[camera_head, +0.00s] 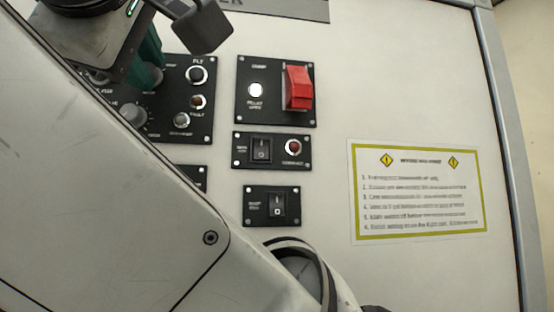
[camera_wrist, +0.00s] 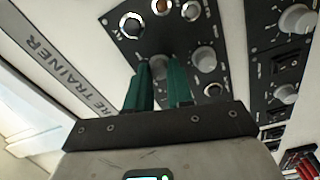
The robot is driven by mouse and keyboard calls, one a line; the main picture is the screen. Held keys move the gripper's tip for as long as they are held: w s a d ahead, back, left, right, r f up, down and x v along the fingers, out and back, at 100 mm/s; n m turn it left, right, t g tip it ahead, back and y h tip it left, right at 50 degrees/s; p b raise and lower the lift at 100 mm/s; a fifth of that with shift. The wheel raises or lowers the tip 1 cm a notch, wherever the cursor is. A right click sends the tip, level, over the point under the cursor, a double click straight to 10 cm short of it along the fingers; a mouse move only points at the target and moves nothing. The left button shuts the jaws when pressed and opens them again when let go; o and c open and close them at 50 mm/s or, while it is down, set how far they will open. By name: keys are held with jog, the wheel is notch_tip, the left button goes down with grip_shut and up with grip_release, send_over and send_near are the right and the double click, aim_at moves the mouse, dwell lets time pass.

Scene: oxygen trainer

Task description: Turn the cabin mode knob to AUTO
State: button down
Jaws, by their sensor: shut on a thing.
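My gripper (camera_head: 150,62) is over the upper part of a black control panel (camera_head: 160,130) at the left of the head view. Its green fingers also show in the wrist view (camera_wrist: 161,70), close together on a grey knob (camera_wrist: 158,66) on that panel. The fingers hide most of this knob. Its pointer and the AUTO mark cannot be made out, and I cannot read a cabin mode label.
Another grey knob (camera_wrist: 205,58) is just right of the fingers. Round indicators (camera_head: 197,75) line the panel's right side. A red guarded switch (camera_head: 298,87), rocker switches (camera_head: 262,149) and a yellow-bordered notice (camera_head: 418,192) are farther right. My arm covers the lower left.

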jog(key=shift+f+n, duration=0.1)
jog(key=shift+n, duration=0.8)
jog(key=shift+a, duration=0.1)
jog(key=c, duration=1)
grip_release()
